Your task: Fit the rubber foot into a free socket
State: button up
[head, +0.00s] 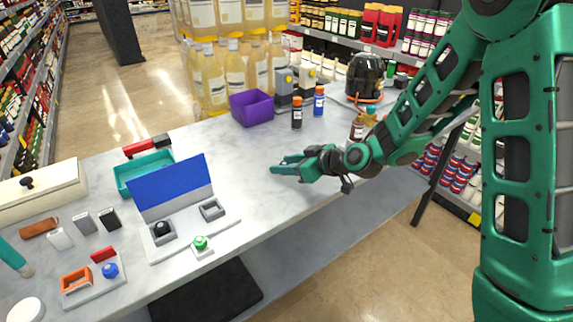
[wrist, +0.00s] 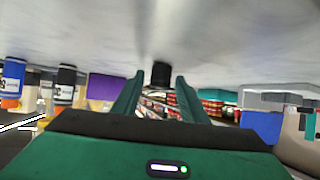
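My gripper (head: 284,166) is low over the bare middle of the table, with its fingers pointing left in the head view. In the wrist view my gripper (wrist: 159,78) is open, with space between its fingers. A short black cylinder, seemingly the rubber foot (wrist: 161,74), stands against the table between the fingertips, apart from both. I cannot make it out in the head view. A pale board with a blue panel has two grey square sockets. The front-left socket (head: 162,240) holds a black round piece (head: 162,227); the right socket (head: 212,209) looks empty.
A green button (head: 201,242) sits by the board's front edge. A teal tray (head: 128,184) lies behind it. A purple bin (head: 252,108), two small bottles (head: 297,113) and a dark-domed machine (head: 365,77) stand at the back. The table between board and gripper is clear.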

jog(key=shift+r, duration=0.15)
jog(key=v, duration=1.2)
jog(key=s+d+m+g+h, duration=0.3)
jog(key=s+d+m, duration=0.3)
jog(key=s+d, duration=0.4)
jog(key=s+d+m+g+h, duration=0.3)
jog(key=s+d+m+h, duration=0.3)
jog(key=s+d, duration=0.5)
jog(key=d, duration=0.7)
jog(key=shift+s+d, duration=0.3)
jog(key=shift+d, duration=0.05)
jog(key=shift+o, duration=0.6)
jog(key=s+d+r+m+g, duration=0.2)
jog(key=s+m, duration=0.2)
jog(key=s, duration=0.4)
jog(key=shift+s+d, duration=0.35)
jog(key=shift+d, duration=0.05)
